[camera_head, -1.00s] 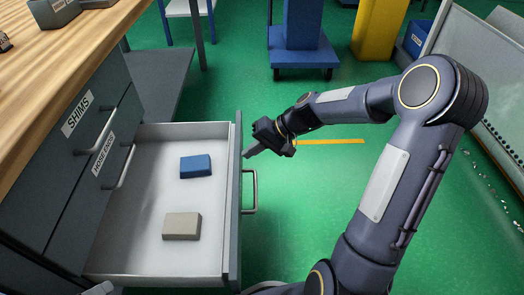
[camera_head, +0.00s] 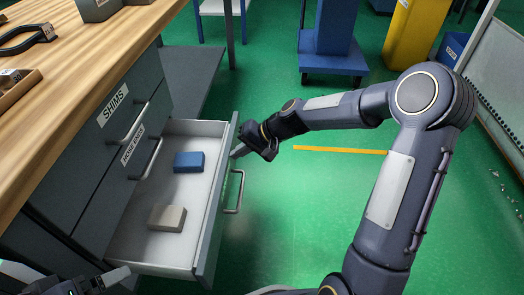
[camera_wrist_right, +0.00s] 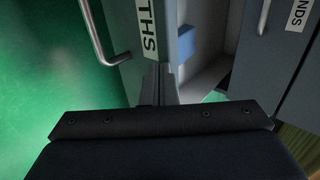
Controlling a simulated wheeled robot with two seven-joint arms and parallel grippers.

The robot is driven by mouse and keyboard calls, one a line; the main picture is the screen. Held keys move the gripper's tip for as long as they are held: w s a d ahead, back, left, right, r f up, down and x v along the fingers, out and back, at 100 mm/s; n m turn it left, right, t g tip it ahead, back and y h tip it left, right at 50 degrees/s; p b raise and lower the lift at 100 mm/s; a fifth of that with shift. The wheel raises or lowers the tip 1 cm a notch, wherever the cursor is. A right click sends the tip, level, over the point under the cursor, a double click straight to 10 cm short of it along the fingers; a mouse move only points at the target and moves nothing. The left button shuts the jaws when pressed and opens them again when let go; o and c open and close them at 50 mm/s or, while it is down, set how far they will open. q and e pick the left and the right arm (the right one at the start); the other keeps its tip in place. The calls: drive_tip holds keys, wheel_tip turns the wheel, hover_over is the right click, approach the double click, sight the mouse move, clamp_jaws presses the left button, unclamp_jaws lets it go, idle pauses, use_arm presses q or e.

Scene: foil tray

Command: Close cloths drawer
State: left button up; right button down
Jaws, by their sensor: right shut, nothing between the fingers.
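The cloths drawer is open, sliding out to the right below the drawer marked SHIMS. Its grey front panel (camera_head: 218,205) carries a metal handle (camera_head: 236,192); inside lie a blue block (camera_head: 188,162) and a beige block (camera_head: 168,218). The right wrist view shows the panel (camera_wrist_right: 140,55) with letters ending in THS, the handle (camera_wrist_right: 97,40) and the blue block (camera_wrist_right: 187,44). My right gripper (camera_head: 238,153) is shut and empty at the far end of the front's top edge, seemingly touching it. My left gripper (camera_head: 110,279) is partly in view at the bottom left; its jaws are unclear.
The upper drawers (camera_head: 128,115) are shut. The wooden worktop (camera_head: 90,75) holds several items above. A blue cart (camera_head: 333,60) and a yellow bin (camera_head: 412,35) stand at the back. The green floor (camera_head: 290,210) right of the drawer is clear.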

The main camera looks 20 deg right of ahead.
drive_tip(key=w+a+p, duration=0.2)
drive_tip(key=w+a, duration=0.2)
drive_tip(key=a, duration=0.4)
drive_tip(key=w+a+p, duration=0.2)
drive_tip(key=w+a, duration=0.2)
drive_tip(key=a, duration=0.4)
drive_tip(key=shift+a, duration=0.3)
drive_tip(key=shift+d, duration=0.15)
